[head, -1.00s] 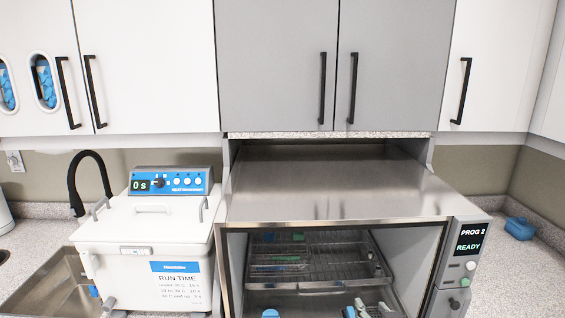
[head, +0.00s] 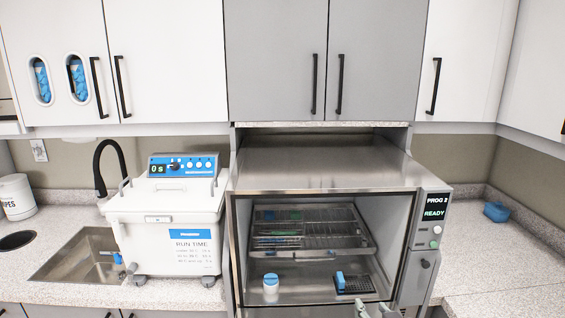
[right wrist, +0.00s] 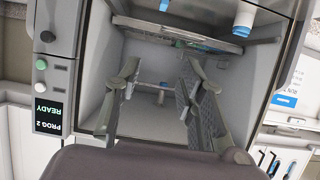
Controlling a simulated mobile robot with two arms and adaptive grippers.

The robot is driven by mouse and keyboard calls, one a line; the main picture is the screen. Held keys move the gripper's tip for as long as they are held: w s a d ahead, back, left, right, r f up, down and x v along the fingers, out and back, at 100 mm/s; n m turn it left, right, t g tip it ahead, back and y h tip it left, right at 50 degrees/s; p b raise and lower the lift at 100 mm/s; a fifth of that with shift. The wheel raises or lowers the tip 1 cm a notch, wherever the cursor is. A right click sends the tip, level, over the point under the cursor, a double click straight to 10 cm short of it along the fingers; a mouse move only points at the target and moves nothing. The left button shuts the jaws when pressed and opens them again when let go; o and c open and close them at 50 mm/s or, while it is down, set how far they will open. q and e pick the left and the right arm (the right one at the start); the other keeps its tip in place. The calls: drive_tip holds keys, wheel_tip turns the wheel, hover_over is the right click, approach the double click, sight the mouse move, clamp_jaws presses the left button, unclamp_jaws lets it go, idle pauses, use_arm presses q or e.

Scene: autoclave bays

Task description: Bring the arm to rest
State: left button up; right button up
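My right gripper (head: 375,311) shows at the bottom edge of the head view, in front of the open autoclave chamber (head: 392,235). In the right wrist view its two fingers (right wrist: 158,88) are spread apart with nothing held between them. A white bottle with a blue cap (head: 271,289) stands on the chamber floor. A blue item (head: 340,280) stands on a dark mat (head: 358,284) to its right. My left gripper is not in view.
A wire rack (head: 345,240) lies inside the chamber. The autoclave panel (head: 434,214) reads PROG 2 READY. A white bath unit (head: 150,215) and a sink (head: 75,262) are to the left. The right counter (head: 500,255) is mostly clear, with a blue item (head: 496,211) behind.

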drive_tip(key=s+f+g, duration=0.2)
drive_tip(key=s+f, duration=0.2)
drive_tip(key=s, duration=0.3)
drive_tip(key=s+f+g, duration=0.2)
drive_tip(key=s+f, duration=0.2)
drive_tip(key=s, duration=0.3)
drive_tip(key=s+f+n+g, duration=0.1)
drive_tip(key=s+f+g, duration=0.2)
drive_tip(key=s+f, duration=0.2)
drive_tip(key=shift+s, duration=1.15)
drive_tip(key=s+f+g, duration=0.2)
drive_tip(key=s+g, duration=0.1)
drive_tip(key=s, duration=0.7)
wheel_tip(320, 180, down, 31)
drive_tip(key=s+g+b, duration=0.1)
drive_tip(key=b, duration=0.5)
use_arm(q)
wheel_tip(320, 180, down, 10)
drive_tip(key=b, duration=0.4)
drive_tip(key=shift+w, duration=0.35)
use_arm(e)
drive_tip(key=s+d+f+n+g, duration=0.1)
drive_tip(key=s+d+f, duration=0.2)
drive_tip(key=s+f, duration=1.4)
wheel_tip(320, 180, down, 4)
drive_tip(key=shift+g, duration=0.3)
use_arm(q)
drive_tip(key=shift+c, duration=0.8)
use_arm(e)
drive_tip(key=shift+s+d, duration=0.1)
